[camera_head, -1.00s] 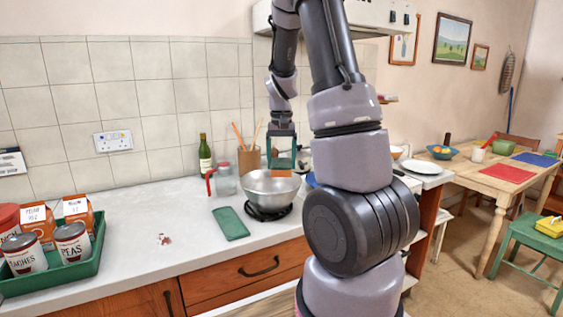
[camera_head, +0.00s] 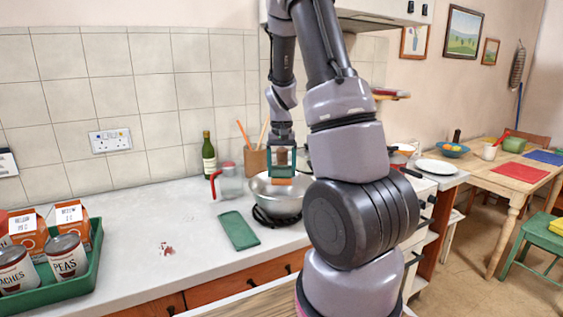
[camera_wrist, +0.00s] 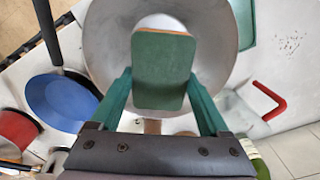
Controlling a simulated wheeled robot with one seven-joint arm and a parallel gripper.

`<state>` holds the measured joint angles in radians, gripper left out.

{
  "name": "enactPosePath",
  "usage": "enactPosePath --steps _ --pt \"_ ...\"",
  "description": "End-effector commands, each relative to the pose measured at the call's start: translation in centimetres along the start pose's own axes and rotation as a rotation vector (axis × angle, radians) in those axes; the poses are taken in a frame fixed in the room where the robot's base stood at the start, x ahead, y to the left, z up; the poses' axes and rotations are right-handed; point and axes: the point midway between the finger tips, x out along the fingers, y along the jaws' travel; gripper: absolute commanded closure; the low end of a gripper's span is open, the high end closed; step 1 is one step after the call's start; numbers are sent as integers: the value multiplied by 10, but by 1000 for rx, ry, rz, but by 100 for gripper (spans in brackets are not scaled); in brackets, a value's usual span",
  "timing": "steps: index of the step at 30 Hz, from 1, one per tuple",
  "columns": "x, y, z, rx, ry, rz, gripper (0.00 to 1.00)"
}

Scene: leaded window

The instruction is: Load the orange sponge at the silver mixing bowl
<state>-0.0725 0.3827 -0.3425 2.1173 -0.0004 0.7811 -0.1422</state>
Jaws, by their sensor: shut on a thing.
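The orange sponge (camera_head: 282,182) is in my gripper (camera_head: 282,170), over the silver mixing bowl (camera_head: 268,197). In the wrist view its green top face (camera_wrist: 160,72) fills the space between the teal fingers of my gripper (camera_wrist: 160,85), with a thin orange edge at the far end. The bowl (camera_wrist: 108,38) lies beneath the sponge in that view. The bowl stands upright on a dark ring on the counter. My arm hides part of its right side. I cannot tell whether the sponge touches the bowl.
A glass jug with a red handle (camera_head: 229,182), a bottle (camera_head: 208,155) and a utensil pot (camera_head: 254,161) stand behind the bowl. A flat green item (camera_head: 239,230) lies in front. A green tray (camera_head: 82,275) holds cans and cartons at left. The middle counter is mostly clear.

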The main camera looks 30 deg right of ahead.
Motion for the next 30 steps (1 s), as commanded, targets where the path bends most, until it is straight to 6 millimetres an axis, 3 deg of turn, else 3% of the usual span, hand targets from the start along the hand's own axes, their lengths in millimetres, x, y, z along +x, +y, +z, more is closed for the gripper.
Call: enactPosePath --steps 21,30 --pt "72 0 0 0 -2 1 65" --pt "89 0 0 1 -1 0 65"
